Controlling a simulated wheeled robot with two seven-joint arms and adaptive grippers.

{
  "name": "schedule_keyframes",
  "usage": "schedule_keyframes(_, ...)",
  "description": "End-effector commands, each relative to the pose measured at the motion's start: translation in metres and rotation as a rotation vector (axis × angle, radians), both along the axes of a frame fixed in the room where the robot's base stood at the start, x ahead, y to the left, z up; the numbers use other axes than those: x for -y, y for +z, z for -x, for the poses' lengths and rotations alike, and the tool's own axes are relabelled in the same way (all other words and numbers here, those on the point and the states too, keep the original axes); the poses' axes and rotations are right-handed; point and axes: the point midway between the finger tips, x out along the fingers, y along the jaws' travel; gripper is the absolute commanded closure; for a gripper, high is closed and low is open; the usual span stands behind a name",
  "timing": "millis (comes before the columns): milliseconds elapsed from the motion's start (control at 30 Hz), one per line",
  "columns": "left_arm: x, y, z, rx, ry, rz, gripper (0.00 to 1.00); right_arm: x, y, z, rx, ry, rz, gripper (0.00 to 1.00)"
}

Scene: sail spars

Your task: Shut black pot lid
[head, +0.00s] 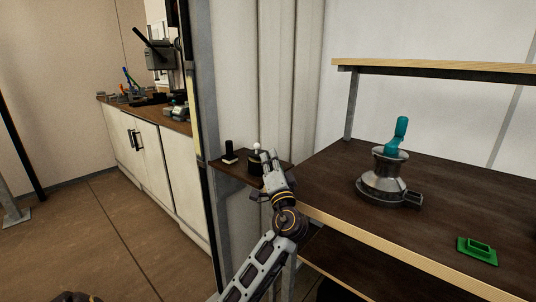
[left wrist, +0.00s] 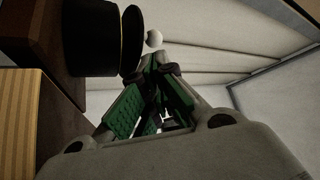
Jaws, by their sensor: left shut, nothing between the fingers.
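The black pot (head: 255,165) stands on a small dark shelf by the wall in the head view. In the left wrist view the pot (left wrist: 91,40) is at the upper left, lying sideways in the picture. Its black lid (left wrist: 132,40) is at the pot's mouth, with a white round knob (left wrist: 153,39). I cannot tell if the lid sits fully flush. My left gripper (head: 268,157) is beside the pot, on its right in the head view. Its green-padded fingers (left wrist: 150,103) are shut and empty, close to the lid and knob.
A small black upright object (head: 229,151) stands left of the pot on the same shelf (head: 237,172). The workbench at right holds a metal grinder-like device (head: 385,182) with a teal handle and a green block (head: 477,251). A metal post stands left of the shelf.

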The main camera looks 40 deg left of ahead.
Motion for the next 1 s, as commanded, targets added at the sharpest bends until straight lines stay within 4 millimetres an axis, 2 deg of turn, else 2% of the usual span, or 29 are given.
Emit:
schedule_keyframes(600, 0.054, -0.03, 0.045, -0.001, 0.0, 0.001, 1.0, 0.0, 0.0, 0.0, -0.001, 0.0, 0.0, 0.6)
schedule_keyframes(1000, 0.062, -0.033, 0.052, 0.001, -0.001, -0.001, 1.0, 0.0, 0.0, 0.0, -0.001, 0.0, 0.0, 0.6)
